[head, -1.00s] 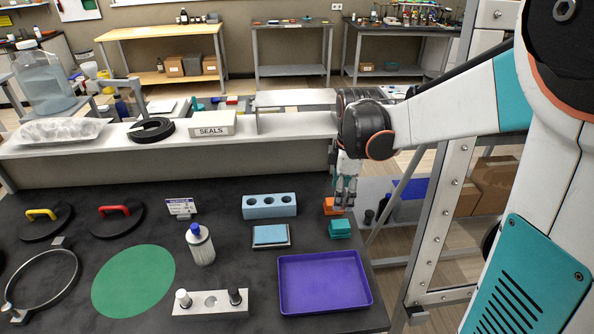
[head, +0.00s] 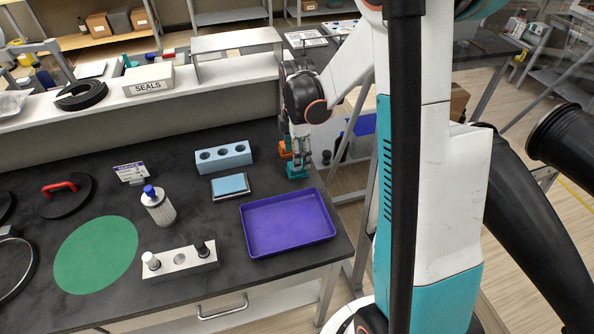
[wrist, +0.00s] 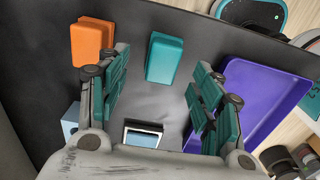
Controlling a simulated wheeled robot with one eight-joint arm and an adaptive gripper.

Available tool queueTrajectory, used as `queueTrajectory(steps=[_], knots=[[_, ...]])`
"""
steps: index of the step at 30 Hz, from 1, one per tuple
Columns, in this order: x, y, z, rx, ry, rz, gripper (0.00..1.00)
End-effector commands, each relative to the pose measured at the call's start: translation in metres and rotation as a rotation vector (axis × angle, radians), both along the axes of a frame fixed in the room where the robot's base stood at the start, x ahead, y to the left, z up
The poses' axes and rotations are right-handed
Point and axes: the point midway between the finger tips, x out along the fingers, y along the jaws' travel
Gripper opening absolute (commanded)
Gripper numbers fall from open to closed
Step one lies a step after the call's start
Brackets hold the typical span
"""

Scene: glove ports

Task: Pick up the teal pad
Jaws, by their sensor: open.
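The teal pad (wrist: 165,58) is a small block lying flat on the dark bench. In the wrist view it shows whole, between and beyond my open fingers, and I see no contact. In the head view the teal pad (head: 297,172) sits at the bench's right side, just beyond the purple tray. My gripper (head: 300,153) points down over it and partly covers it. In the wrist view my gripper (wrist: 161,64) is open and empty, its teal-padded fingers on either side. The exact height gap is hard to tell.
An orange block (head: 285,149) lies close beside the teal pad. The purple tray (head: 330,232) is in front of it. A light blue pad (head: 229,184) in a small holder and a blue block with holes (head: 222,156) are to the left. The bench's right edge is near.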

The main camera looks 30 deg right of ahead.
Motion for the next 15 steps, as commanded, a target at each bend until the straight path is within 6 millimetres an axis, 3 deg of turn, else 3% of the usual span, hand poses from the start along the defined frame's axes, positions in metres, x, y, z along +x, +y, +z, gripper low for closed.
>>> queueTrajectory(steps=[12, 15], knots=[[-0.004, 0.002, -0.048, 0.000, 0.000, 0.000, 0.60], [-0.004, 0.002, -0.052, 0.000, 0.000, 0.000, 0.60]])
